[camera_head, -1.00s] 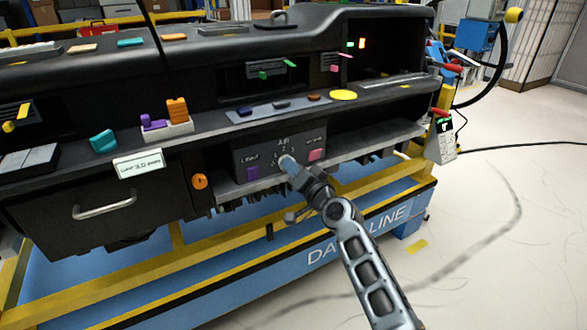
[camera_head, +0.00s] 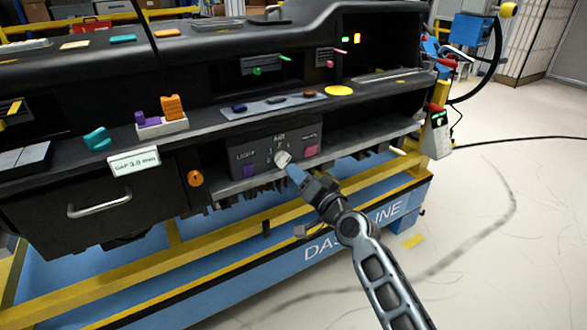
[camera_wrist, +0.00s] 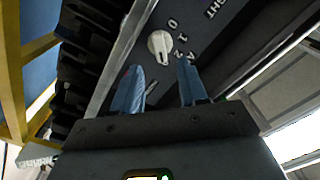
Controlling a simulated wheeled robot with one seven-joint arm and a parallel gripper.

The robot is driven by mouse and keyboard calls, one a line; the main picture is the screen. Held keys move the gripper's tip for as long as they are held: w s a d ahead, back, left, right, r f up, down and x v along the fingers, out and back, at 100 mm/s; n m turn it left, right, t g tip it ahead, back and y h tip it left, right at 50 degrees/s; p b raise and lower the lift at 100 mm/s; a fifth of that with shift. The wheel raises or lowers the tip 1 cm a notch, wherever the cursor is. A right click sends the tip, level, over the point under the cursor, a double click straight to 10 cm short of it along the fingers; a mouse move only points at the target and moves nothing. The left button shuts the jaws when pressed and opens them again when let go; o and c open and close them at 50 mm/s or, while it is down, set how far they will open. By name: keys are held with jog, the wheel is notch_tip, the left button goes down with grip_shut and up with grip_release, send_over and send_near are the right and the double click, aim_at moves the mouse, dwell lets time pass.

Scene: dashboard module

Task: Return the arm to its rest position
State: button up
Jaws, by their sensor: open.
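My gripper (camera_head: 296,175) is in front of the dashboard's lower control panel (camera_head: 262,160). In the wrist view its two blue fingers (camera_wrist: 159,85) are apart with nothing between them. A white rotary knob (camera_wrist: 160,46) lies just beyond the fingertips, apart from them; it also shows in the head view (camera_head: 282,158). Numbers are printed beside the knob. A purple button (camera_head: 249,171) and a pink button (camera_head: 311,152) sit on either side of it. My arm reaches up from the lower right of the head view.
The dashboard rests on a yellow and blue frame (camera_head: 330,238). A shelf edge (camera_head: 365,148) juts out above and right of my gripper. A drawer handle (camera_head: 99,202) and an orange knob (camera_head: 195,178) are at left. Open floor (camera_head: 500,250) lies at right.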

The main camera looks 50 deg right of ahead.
jog(key=shift+v, duration=1)
jog(key=s+a+f+n+g+y, duration=0.1)
jog(key=s+a+f+n, duration=0.2)
jog(key=s+a, duration=0.55)
jog(key=s+a+f+n+g+y, duration=0.1)
jog(key=s+a+f+n, duration=0.3)
jog(key=s, duration=0.8)
jog(key=s+a+r+n+y, duration=0.1)
jog(key=s+a+r, duration=0.2)
jog(key=s, duration=0.3)
jog(key=s+a+r+n+y, duration=0.1)
jog(key=s+a+r+n, duration=0.1)
jog(key=s+a+r, duration=0.2)
jog(key=s+a+r+n+y+p, duration=0.1)
jog(key=s+a+r+n, duration=0.1)
jog(key=s, duration=0.6)
notch_tip(320, 180, up, 3)
jog(key=shift+a+f+g, duration=0.25)
jog(key=shift+a+g, duration=0.05)
jog(key=shift+a, duration=0.6)
jog(key=shift+a, duration=0.15)
